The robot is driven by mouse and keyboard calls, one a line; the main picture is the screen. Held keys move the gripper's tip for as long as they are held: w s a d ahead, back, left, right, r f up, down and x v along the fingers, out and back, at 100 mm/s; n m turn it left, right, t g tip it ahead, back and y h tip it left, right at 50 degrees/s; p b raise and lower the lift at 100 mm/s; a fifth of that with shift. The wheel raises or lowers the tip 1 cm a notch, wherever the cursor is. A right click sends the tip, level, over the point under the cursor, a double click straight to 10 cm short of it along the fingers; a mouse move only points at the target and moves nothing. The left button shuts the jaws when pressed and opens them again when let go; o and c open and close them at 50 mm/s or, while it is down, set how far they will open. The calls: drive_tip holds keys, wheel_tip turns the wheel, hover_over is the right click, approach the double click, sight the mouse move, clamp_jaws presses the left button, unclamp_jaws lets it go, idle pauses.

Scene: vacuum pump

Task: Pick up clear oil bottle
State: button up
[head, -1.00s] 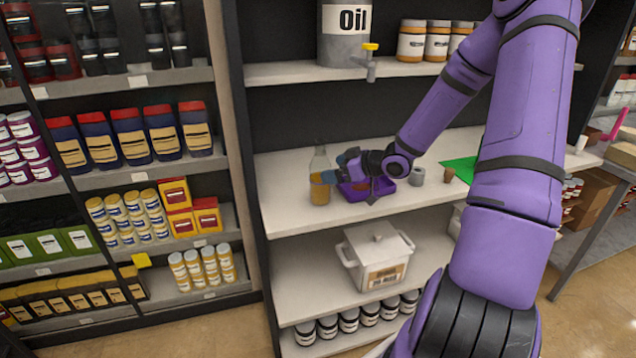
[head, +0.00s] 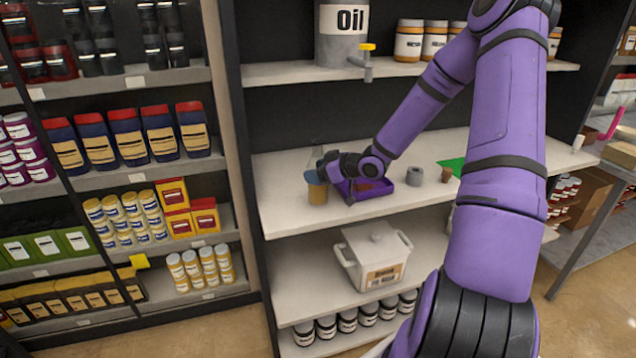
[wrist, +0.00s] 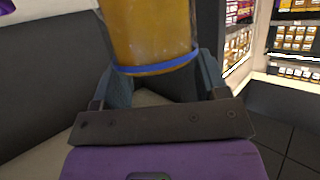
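The clear oil bottle (head: 317,192) stands upright on the middle shelf, with amber oil in its lower part. Its clear neck shows faintly behind my gripper in the head view. My gripper (head: 318,177) is level with the bottle's upper body and overlaps it from the right. In the wrist view the amber bottle (wrist: 152,35), with a blue band near its end, fills the space between the two fingers of my gripper (wrist: 158,75). The fingertips are hidden behind the bottle, so I cannot tell whether they press on it.
A purple tray (head: 372,195) is just right of the bottle, under my wrist. A grey ring-shaped part (head: 414,176) and a small brown cup (head: 446,175) stand further right. A white lidded pot (head: 375,254) is on the shelf below. The shelf front is clear.

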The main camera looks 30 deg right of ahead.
drive_tip(key=shift+c, duration=1.3)
drive_tip(key=shift+r, duration=0.15)
